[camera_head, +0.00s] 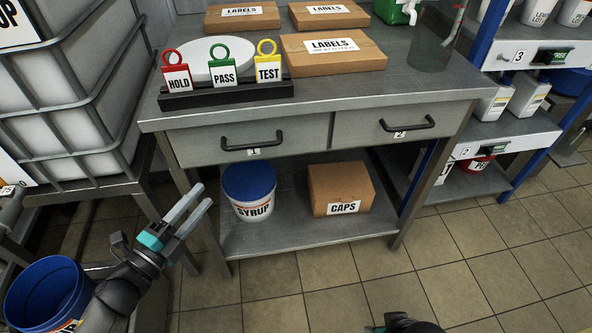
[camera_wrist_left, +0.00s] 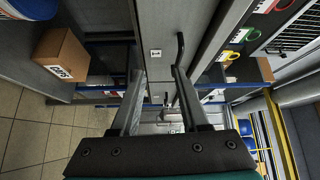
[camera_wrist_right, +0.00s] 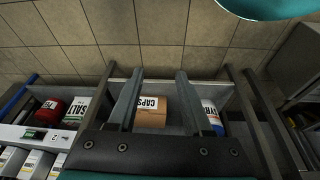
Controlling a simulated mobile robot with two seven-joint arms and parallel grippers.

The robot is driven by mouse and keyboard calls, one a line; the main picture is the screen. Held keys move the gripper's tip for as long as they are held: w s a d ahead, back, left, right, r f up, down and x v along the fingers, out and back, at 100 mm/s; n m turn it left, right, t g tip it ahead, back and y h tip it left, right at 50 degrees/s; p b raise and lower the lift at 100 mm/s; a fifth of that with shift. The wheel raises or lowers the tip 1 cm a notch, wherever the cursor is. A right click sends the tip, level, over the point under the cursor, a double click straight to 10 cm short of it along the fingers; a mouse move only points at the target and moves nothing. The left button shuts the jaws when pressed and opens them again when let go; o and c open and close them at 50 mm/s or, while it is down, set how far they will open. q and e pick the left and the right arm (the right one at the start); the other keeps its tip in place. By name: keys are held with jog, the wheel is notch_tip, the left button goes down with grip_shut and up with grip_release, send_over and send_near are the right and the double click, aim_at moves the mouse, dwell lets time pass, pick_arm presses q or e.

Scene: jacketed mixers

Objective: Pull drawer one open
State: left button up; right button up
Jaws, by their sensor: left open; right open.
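Drawer one (camera_head: 210,143) is the left drawer of the grey steel bench and appears shut. Its black bar handle (camera_head: 251,141) sits above a small "1" label (camera_head: 253,152). My left gripper (camera_head: 205,197) is open and empty, below and to the left of that handle, apart from it. In the left wrist view the drawer handle (camera_wrist_left: 181,46) and its label (camera_wrist_left: 155,53) lie just beyond the open fingers (camera_wrist_left: 156,73). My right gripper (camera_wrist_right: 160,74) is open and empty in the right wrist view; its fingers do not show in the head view.
Drawer two (camera_head: 385,125), also shut, is beside drawer one. A syrup tub (camera_head: 252,205) and a caps box (camera_head: 338,195) stand on the lower shelf. A sign rack (camera_head: 226,94) sits on the bench top. A blue bucket (camera_head: 45,285) is at lower left. Floor in front is clear.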

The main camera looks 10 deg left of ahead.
aim_at(254, 144)
pick_arm(q)
jog(key=w+d+r+m+h+b, duration=0.1)
jog(key=w+d, duration=0.2)
jog(key=w, duration=0.1)
jog(key=w+d+r+m+b, duration=0.1)
jog(key=w+d+r, duration=0.1)
jog(key=w+d, duration=0.1)
jog(key=w+d+r+m+h+b, duration=0.1)
jog(key=w+d+m+b, duration=0.1)
jog(key=w, duration=0.3)
jog(key=shift+w+d+r+h, duration=0.2)
jog(key=shift+d+h, duration=0.1)
jog(key=shift+d, duration=0.3)
jog(key=shift+w+d, duration=0.1)
jog(key=shift+w, duration=0.05)
pick_arm(e)
notch_tip(254, 144, up, 6)
jog(key=t, duration=0.1)
jog(key=shift+w, duration=0.4)
pick_arm(q)
grip_shut()
pick_arm(e)
jog(key=shift+s+f, duration=0.1)
